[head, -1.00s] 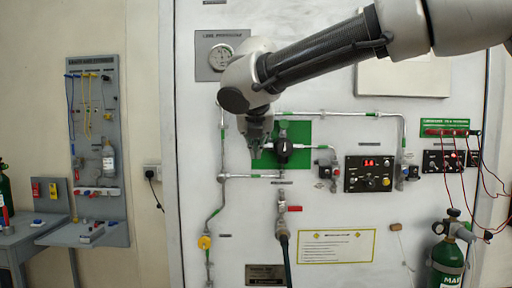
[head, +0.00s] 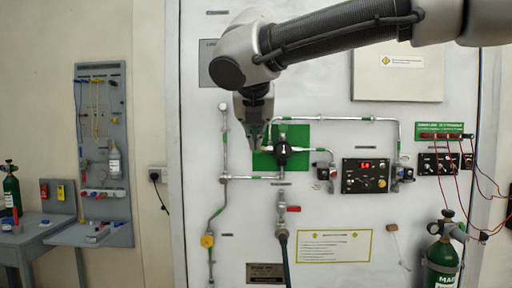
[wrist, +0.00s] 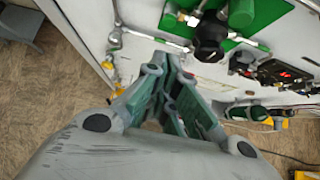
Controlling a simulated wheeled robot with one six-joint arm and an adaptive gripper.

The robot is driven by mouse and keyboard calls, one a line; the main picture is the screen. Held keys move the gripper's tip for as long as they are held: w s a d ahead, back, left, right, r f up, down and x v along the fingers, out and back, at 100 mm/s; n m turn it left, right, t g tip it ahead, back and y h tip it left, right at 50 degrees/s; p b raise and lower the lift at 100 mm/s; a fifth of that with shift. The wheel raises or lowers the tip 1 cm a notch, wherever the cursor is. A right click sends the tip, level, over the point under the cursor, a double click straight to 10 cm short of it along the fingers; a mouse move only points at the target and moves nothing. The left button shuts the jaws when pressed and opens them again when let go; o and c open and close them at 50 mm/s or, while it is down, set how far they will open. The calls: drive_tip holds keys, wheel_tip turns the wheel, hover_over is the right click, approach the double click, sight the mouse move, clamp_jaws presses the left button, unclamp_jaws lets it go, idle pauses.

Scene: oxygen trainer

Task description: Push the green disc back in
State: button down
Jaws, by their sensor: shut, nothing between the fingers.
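A green square plate (head: 302,133) is fixed on the white wall panel, with a black knob (head: 283,150) and pipe fittings on it. In the wrist view the plate (wrist: 270,46) and black knob (wrist: 209,38) are at the top. Beside the knob there is a rounded green part (wrist: 243,13); I cannot tell whether it is the green disc. No disc is clearly made out in the head view. My gripper (head: 256,146) points down in front of the plate's left edge and hides part of it. It is shut and empty; its fingers (wrist: 166,62) show in the wrist view.
Pipes run around the plate, with a red-handled valve (head: 283,208) below. A black control box (head: 365,176) is to the right. A green cylinder (head: 443,257) stands at the lower right. A grey tool board (head: 103,140) and bench are at the left.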

drive_tip(key=shift+v, duration=2.35)
drive_tip(key=s+d+f+m+g, duration=0.2)
drive_tip(key=d+f+m, duration=0.2)
drive_tip(key=f+m, duration=0.35)
drive_tip(key=s+d+f+m+g, duration=0.2)
drive_tip(key=d+f+m, duration=0.1)
drive_tip(key=f+m, duration=0.5)
drive_tip(key=s+d+f+m, duration=0.3)
drive_tip(key=d+m, duration=0.3)
drive_tip(key=d, duration=0.3)
drive_tip(key=s+d+f+m, duration=0.4)
drive_tip(key=s+d+m, duration=0.2)
drive_tip(key=d, duration=0.4)
drive_tip(key=s+d+f+m, duration=0.3)
drive_tip(key=s+d+m, duration=0.1)
drive_tip(key=d+m, duration=0.4)
drive_tip(key=shift+s+d+f+g, duration=0.25)
drive_tip(key=shift+s+d+g, duration=0.05)
drive_tip(key=shift+d, duration=0.7)
drive_tip(key=c, duration=2.2)
unclamp_jaws()
